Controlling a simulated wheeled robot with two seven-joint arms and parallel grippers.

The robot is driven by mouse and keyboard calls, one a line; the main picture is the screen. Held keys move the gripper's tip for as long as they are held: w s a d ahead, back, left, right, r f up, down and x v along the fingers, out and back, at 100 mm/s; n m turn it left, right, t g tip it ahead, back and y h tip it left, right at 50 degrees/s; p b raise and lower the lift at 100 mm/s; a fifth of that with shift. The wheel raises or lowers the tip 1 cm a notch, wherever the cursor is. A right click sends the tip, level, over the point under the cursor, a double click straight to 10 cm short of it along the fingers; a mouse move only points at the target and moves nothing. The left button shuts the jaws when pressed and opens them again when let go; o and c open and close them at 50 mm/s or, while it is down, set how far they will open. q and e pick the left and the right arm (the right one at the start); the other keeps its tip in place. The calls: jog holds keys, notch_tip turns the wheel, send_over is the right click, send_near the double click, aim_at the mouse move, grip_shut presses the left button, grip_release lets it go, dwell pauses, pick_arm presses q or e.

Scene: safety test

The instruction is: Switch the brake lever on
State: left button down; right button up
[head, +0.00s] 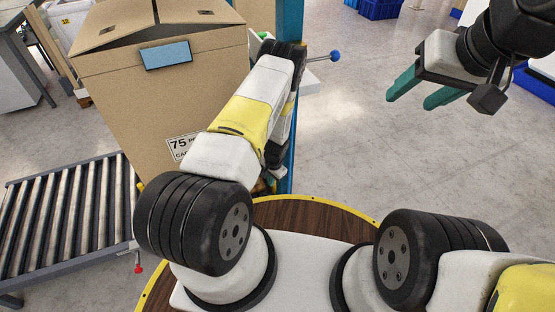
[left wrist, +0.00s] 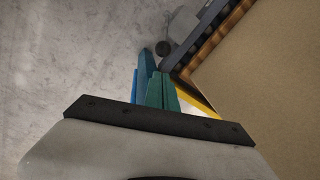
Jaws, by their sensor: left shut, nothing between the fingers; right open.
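A thin lever with a blue ball knob (head: 334,55) sticks out to the right beside a blue post (head: 291,140) in the head view. A second small handle with a red knob (head: 137,267) hangs at the conveyor's near right corner. I cannot tell from a label which is the brake lever. My right gripper (head: 410,99) is open and empty at the upper right, over the floor.
A large cardboard box (head: 110,110) with a blue label stands at the left; its tan side (left wrist: 285,85) fills the left wrist view's right. A roller conveyor (head: 65,215) lies at lower left. Blue crates (head: 380,8) stand far back. Open floor (head: 340,150) lies centre right.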

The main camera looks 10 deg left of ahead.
pick_arm(q)
notch_tip(320, 180, down, 9)
jog(key=shift+w+a+r, duration=0.15)
jog(key=shift+w+a, duration=0.25)
jog(key=shift+a, duration=0.05)
